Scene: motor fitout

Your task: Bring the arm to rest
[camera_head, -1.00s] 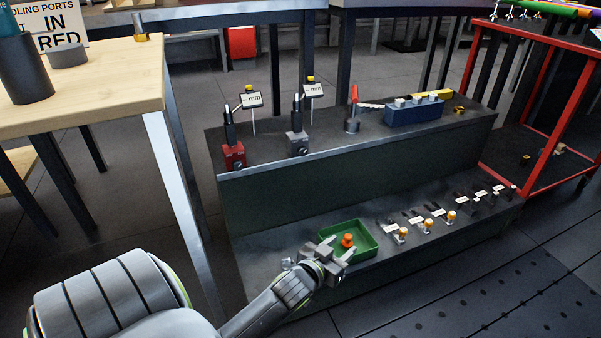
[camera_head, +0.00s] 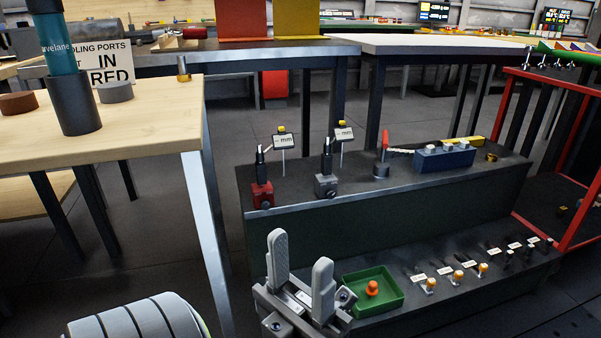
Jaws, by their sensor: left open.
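My left gripper (camera_head: 300,278) is raised in front of the lower step of the dark stepped stand, its two grey fingers pointing up and spread apart. Nothing is between the fingers. The green tray (camera_head: 393,296) sits on the lower step just right of the gripper, with an orange part (camera_head: 372,288) inside it. The gripper's right side overlaps the tray's left edge in the picture; I cannot tell any contact. My left arm (camera_head: 140,322) shows at the bottom left. My right gripper is not in view.
The dark stepped stand (camera_head: 350,227) holds a red-based gauge (camera_head: 262,192), a grey-based gauge (camera_head: 326,184) and a blue block (camera_head: 444,158). Small labelled parts line the lower step. A wooden table (camera_head: 150,118) stands at left, a red-framed rack (camera_head: 505,108) at right.

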